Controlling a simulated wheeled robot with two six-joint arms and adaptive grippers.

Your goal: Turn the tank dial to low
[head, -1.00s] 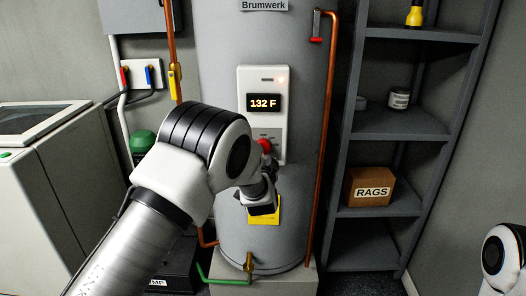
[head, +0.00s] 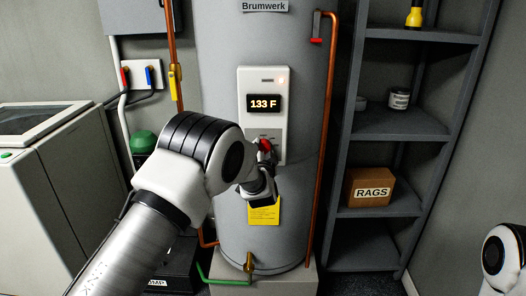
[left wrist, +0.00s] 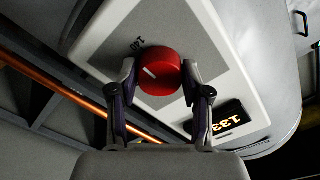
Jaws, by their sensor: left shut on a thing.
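The tank (head: 218,60) is a tall grey cylinder labelled Brumwerk. Its white control panel (head: 282,78) has a lit display (head: 264,104) that reads 133 F. The red dial (head: 265,146) sits below the display, partly hidden by my gripper in the head view. In the left wrist view the dial (left wrist: 160,72) shows a white pointer line, with the marking 140 (left wrist: 134,44) printed beside it. My left gripper (left wrist: 160,82) is shut on the dial, one finger on each side. My right gripper is not in view; only part of my right arm shows at the lower right edge.
Copper pipes run up both sides of the tank, the right one (head: 322,150) close to the panel. A yellow tag (head: 264,212) hangs below my gripper. Shelves (head: 400,134) hold a RAGS box (head: 368,187) at right. A white appliance (head: 50,170) stands at left.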

